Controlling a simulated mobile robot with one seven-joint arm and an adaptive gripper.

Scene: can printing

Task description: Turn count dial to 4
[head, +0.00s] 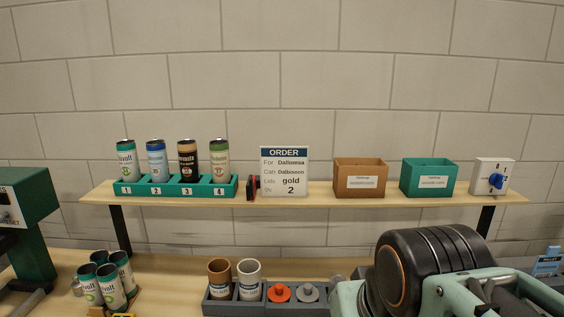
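A white box with a blue dial knob (496,181) stands at the right end of the wooden shelf. Small dark marks surround the knob, too small to read, so I cannot tell which number it points to. A green machine (24,196) at the left edge also carries a white panel with a small knob, partly cut off. My arm fills the lower right, in front of and below the shelf. My gripper's fingers do not show in the head view.
The shelf (325,200) holds a green rack (178,190) with numbered cans, an order sign (284,171) reading gold and 2, a brown bin (360,189) and a green bin (428,188). Below are several cans (111,287), two cups (249,279) and an orange lid (279,292).

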